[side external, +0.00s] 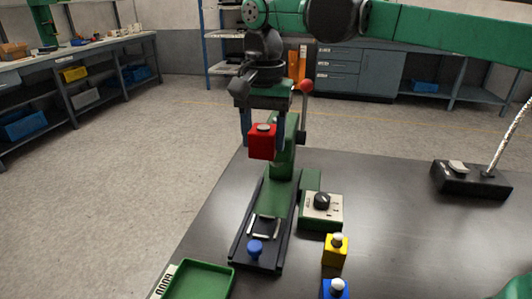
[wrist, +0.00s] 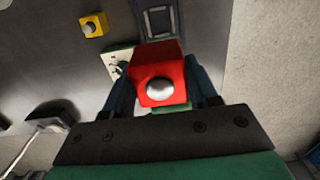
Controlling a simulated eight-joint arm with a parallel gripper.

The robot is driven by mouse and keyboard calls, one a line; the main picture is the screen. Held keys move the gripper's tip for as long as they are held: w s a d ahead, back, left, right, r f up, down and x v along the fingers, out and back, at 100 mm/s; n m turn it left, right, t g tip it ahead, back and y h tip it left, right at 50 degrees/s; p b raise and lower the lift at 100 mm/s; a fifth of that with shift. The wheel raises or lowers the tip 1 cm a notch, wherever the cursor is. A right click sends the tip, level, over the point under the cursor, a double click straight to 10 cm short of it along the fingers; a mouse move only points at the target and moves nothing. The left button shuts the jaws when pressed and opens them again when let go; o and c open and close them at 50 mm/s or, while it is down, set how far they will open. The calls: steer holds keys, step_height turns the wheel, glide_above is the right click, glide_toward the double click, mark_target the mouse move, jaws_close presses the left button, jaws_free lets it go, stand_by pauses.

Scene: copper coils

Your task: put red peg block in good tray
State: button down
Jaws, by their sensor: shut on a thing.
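The red peg block (side external: 261,144), a red cube with a silver knob on top, is held up in the air in the side external view. My gripper (side external: 264,130) is shut on it, with a blue finger on each side. In the wrist view the red peg block (wrist: 161,72) sits between the fingers of my gripper (wrist: 165,85), knob towards the camera. It appears above the back part of a green and black machine. A green tray (side external: 200,281) with a label reading "GOOD" beside it lies at the front left table edge, partly cut off by the frame.
The machine's black rail (side external: 263,225) with a blue knob runs forward. A control box (side external: 321,207) with a black dial stands beside it. A yellow peg block (side external: 335,250) and a blue one (side external: 336,289) stand front right. A black box (side external: 471,179) is at right.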

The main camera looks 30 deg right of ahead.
mark_target(263, 126)
steer(key=shift+r, duration=2.85)
steer(key=s+a+f, duration=0.2)
steer(key=a+f, duration=0.6)
steer(key=s+a+f, duration=0.3)
steer(key=a+f, duration=0.5)
steer(key=shift+w+d+f, duration=0.1)
steer(key=shift+d+f, duration=0.05)
steer(key=shift+f, duration=1.65)
steer(key=shift+d+f, duration=0.1)
steer(key=shift+f, duration=1.7)
steer(key=shift+f, duration=0.15)
steer(key=shift+f, duration=0.45)
